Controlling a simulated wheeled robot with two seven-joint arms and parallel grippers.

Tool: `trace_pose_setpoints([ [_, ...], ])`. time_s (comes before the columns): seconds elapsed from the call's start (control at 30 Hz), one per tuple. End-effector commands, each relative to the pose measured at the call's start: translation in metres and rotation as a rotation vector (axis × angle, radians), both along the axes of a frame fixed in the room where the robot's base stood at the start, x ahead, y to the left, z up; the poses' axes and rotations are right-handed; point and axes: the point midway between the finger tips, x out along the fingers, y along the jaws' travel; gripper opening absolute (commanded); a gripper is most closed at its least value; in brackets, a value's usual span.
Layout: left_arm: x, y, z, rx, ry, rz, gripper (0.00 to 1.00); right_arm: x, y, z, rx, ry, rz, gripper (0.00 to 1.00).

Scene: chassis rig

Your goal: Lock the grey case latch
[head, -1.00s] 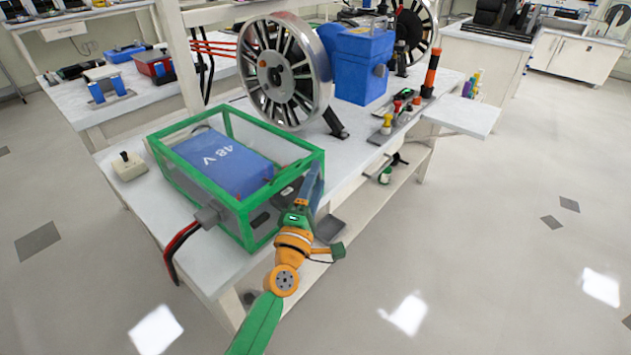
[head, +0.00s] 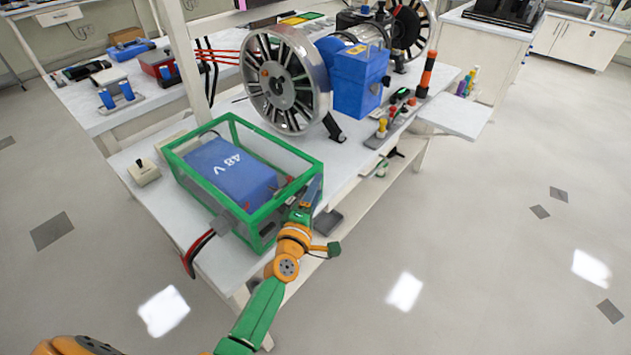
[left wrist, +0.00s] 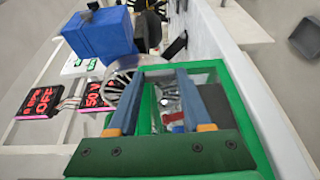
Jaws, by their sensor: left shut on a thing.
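The case (head: 305,168) has a green frame and clear walls, and stands on the near end of the white workbench with a blue 48 V block (head: 230,172) inside. My left gripper (head: 314,190) is at its right-hand end wall. In the left wrist view, the two blue fingers of my left gripper (left wrist: 161,76) straddle a narrow part at the green frame (left wrist: 208,68), and the gripper is shut on it. This looks like the grey latch, but the fingers and palm mostly hide it, so I cannot tell its position. My right gripper is out of view.
A spoked wheel (head: 285,83) and a blue box (head: 358,82) stand behind the case. The floor right of the bench is clear.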

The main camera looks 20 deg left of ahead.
Motion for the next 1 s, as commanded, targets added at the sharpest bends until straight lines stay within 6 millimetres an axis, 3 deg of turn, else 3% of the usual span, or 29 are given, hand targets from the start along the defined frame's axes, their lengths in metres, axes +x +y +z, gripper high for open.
trace_pose_setpoints([
  [0.17,0.001,0.001,0.001,0.002,-0.006,0.002,0.0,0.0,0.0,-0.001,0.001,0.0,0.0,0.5],
  [0.2,0.001,0.001,0.001,0.002,-0.006,0.002,0.55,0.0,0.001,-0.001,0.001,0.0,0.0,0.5],
  [0.3,0.0,0.0,0.001,0.002,-0.005,0.001,0.8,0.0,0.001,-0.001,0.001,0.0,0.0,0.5],
  [0.67,-0.006,0.0,0.0,0.001,-0.003,0.001,0.8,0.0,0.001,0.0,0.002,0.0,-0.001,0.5],
  [1.0,-0.063,-0.002,0.0,0.002,-0.003,0.001,0.8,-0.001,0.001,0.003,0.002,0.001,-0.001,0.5],
])
